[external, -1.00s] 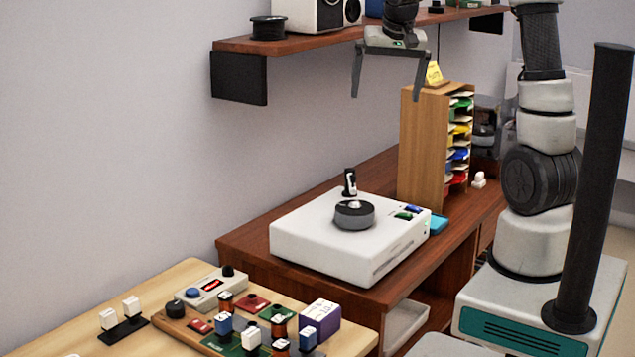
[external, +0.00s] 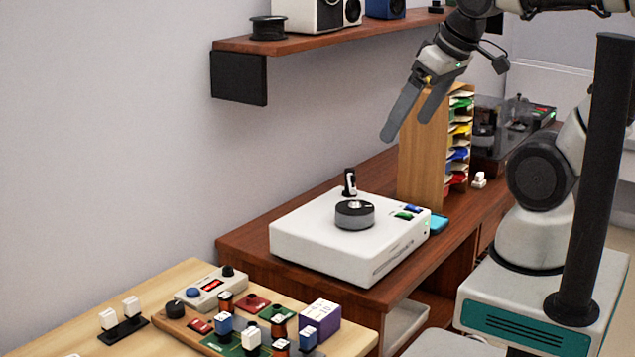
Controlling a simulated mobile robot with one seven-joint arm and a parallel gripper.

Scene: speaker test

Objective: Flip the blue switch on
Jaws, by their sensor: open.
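A white box-shaped device (external: 310,240) stands on the brown desk. A small blue switch (external: 412,209) sits on its top near the right corner, beside a green switch (external: 403,216). Whether the blue switch is on or off is too small to tell. My gripper (external: 406,130) is open and empty, with its fingers tilted down and to the left. It appears in the air above the device, clear of the switches, and overlaps the wooden organizer in the picture.
A round dark dial (external: 354,215) and a small upright black-and-white part (external: 349,182) are on the device. A wooden organizer (external: 421,165) with coloured slots stands behind it. A wall shelf (external: 300,40) with speakers hangs at upper left. A board with coloured blocks (external: 170,313) lies in front.

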